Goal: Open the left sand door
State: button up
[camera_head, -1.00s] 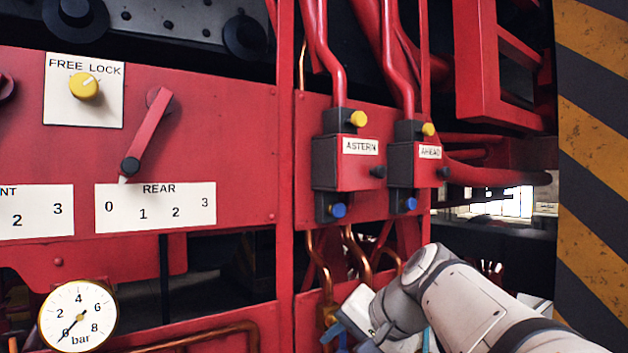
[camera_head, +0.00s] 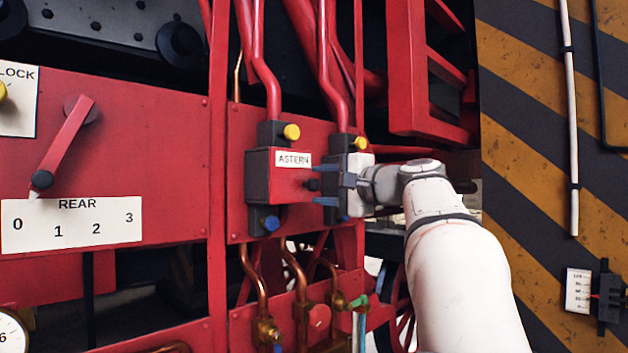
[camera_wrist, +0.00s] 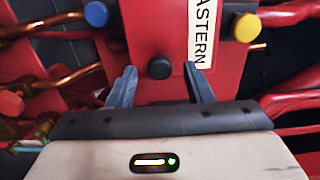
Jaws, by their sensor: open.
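The left sand door appears to be the red front of the box labelled ASTERN (camera_head: 288,190), and it looks shut. Its black knob (camera_head: 313,184) is at the right edge; the wrist view also shows the knob (camera_wrist: 160,67). My gripper (camera_head: 320,185) is open, with one finger above and one below the knob in the head view. In the wrist view the fingers (camera_wrist: 159,80) lie to either side of the knob, which is at about fingertip level. I cannot tell whether they touch it.
A yellow knob (camera_head: 291,132) is above the box and a blue knob (camera_head: 271,223) below. My gripper and wrist mostly hide the neighbouring box on the right. Red pipes (camera_head: 264,60) run above, copper pipes (camera_head: 295,268) below. A striped wall (camera_head: 540,150) stands at the right.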

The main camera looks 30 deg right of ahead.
jog(key=shift+w+a, duration=0.3)
jog(key=shift+w, duration=0.35)
grip_shut()
